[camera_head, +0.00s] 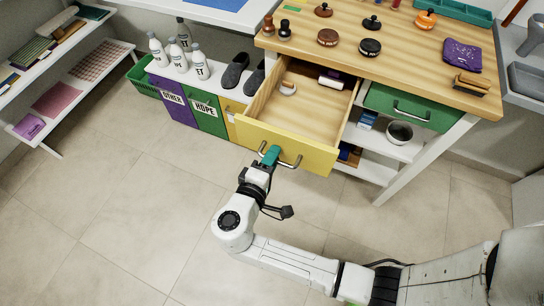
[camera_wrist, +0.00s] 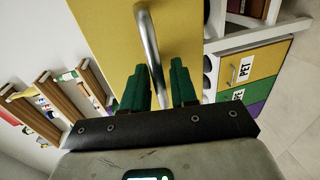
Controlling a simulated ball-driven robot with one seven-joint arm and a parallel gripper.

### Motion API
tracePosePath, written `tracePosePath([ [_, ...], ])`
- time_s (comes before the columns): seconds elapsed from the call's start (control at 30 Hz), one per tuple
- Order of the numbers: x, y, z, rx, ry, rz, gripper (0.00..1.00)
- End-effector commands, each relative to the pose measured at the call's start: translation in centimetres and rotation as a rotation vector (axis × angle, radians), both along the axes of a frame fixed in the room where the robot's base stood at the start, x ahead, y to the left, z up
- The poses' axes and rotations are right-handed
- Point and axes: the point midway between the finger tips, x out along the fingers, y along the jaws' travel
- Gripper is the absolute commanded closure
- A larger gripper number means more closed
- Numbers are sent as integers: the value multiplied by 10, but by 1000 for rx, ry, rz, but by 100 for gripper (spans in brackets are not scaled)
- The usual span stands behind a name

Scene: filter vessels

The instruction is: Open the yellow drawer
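The yellow drawer (camera_head: 290,147) in the wooden-topped workbench stands pulled far out, and its inside shows. Its metal handle (camera_head: 290,164) is on the yellow front. My gripper (camera_head: 270,154) is at the left part of this handle. In the wrist view, the yellow drawer front (camera_wrist: 110,35) fills the upper middle. The handle (camera_wrist: 149,45) runs down between the two green fingers of my gripper (camera_wrist: 160,80). The fingers are apart, with a gap seen beside the bar. The handle's lower end is hidden behind the gripper.
Inside the drawer lie a pale-based item (camera_head: 288,88) and a dark-and-white item (camera_head: 331,79). A closed green drawer (camera_head: 411,107) is to the right. Purple (camera_head: 173,100) and green (camera_head: 207,110) bins stand left. The tiled floor (camera_head: 130,215) at left is clear.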

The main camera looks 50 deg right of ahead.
Motion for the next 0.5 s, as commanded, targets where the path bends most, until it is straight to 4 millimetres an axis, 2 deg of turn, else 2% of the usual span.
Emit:
tracePosePath([
  [0.3, -1, 2, 1, -1, -1, 1, 69],
  [0.5, -8, 26, 6, 0, -2, 4, 69],
])
